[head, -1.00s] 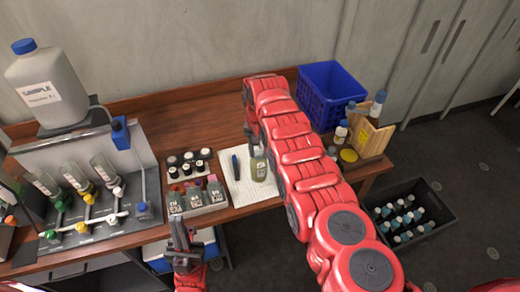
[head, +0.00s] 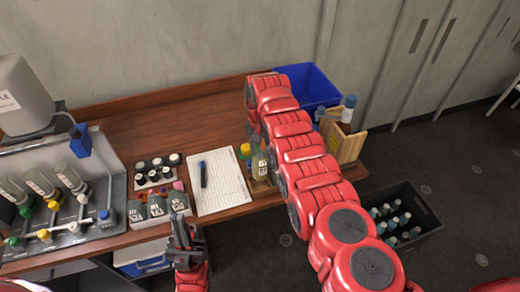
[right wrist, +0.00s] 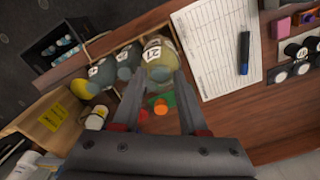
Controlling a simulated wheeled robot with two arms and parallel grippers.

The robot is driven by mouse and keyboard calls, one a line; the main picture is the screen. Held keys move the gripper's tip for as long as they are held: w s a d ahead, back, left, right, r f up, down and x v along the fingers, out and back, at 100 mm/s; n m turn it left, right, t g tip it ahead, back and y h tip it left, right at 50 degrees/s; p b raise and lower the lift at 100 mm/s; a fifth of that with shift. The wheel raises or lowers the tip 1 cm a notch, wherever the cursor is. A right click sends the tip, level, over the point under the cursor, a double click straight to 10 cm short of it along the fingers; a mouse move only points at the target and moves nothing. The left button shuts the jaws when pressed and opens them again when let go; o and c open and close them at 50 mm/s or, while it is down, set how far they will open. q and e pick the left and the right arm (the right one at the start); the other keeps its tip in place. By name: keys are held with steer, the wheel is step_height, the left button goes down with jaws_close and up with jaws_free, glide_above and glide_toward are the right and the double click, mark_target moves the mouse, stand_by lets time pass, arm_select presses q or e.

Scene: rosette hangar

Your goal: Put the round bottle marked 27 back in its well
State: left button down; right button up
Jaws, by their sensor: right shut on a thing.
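The round bottle marked 27 (head: 260,166) is yellowish-green with a white label. My right gripper is shut on it, and the arm hides much of this in the head view. In the right wrist view the bottle (right wrist: 160,52) is between the fingertips (right wrist: 160,78), beside other dark labelled bottles (right wrist: 128,58) in a row at a wooden rack (right wrist: 100,46). The label digits are partly unclear. Whether the bottle's base is inside a well is hidden. My left gripper (head: 186,236) is open and empty in front of the table edge.
A written sheet (head: 220,182) with a dark pen (head: 203,174) lies left of the bottle. A rack of small bottles (head: 157,205) stands further left. A blue crate (head: 310,82) is behind my right arm, and a dark crate of bottles (head: 425,215) is on the floor.

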mark_target(259, 161)
steer(key=shift+s+a+f+b, duration=0.15)
steer(key=shift+a+f+b, duration=0.2)
steer(key=shift+f+b, duration=0.2)
steer(key=f+b, duration=0.4)
steer(key=shift+d+f, duration=0.2)
steer(key=shift+f, duration=0.1)
steer(key=shift+a+f+b, duration=0.1)
steer(key=shift+f+b, duration=0.5)
steer(key=shift+b, duration=0.05)
steer(key=shift+f, duration=0.25)
steer(key=shift+r, duration=0.1)
steer(key=shift+f+b, duration=0.35)
steer(key=shift+b, duration=0.05)
stand_by(1.2)
